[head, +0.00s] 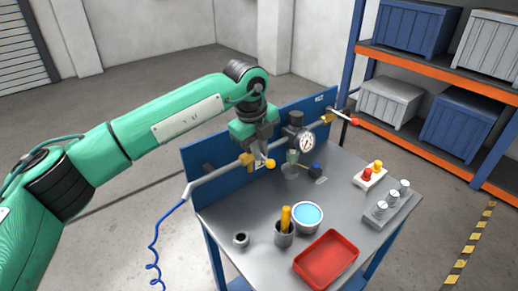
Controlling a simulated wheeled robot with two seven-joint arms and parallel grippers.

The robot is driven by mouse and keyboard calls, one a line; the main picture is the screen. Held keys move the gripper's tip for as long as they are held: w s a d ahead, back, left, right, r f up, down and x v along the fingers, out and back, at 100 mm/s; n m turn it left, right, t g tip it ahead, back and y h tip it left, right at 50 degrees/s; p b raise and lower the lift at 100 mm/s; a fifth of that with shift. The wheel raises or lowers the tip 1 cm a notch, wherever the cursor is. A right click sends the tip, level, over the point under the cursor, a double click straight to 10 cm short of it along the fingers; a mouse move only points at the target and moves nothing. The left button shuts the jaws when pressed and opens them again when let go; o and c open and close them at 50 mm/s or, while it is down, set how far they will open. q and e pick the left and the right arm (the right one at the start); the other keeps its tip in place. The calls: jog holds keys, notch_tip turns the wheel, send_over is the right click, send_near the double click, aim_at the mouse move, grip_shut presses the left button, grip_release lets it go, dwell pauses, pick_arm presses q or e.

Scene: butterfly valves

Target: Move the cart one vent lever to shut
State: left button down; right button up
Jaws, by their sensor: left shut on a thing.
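A workbench-like cart (335,200) with a grey top and a blue back panel (205,160) carries a grey pipe along the panel. On the pipe's left part is a yellow valve body (248,160), with a lever ending in an orange knob (270,163). My left gripper (262,148) comes down from above and is shut on this lever, just behind the knob; the fingers hide most of the lever. A second yellow valve (327,118) sits on the pipe's right part, its lever ending in a red knob (354,121). My right gripper is out of view.
A pressure gauge (307,141) stands on the pipe close right of my gripper. The cart top holds a red tray (327,259), a blue-topped round container (307,217), a cup with a yellow handle (285,225) and a button box (370,178). A shelf rack (440,64) stands at right.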

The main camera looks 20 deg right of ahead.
pick_arm(q)
jog(key=shift+w+r, duration=0.1)
jog(key=c, duration=1.5)
grip_release()
notch_tip(320, 180, up, 13)
jog(key=s+a+b, duration=0.1)
jog(key=a+b, duration=0.1)
jog(key=shift+a+r, duration=0.2)
jog(key=shift+a, duration=0.05)
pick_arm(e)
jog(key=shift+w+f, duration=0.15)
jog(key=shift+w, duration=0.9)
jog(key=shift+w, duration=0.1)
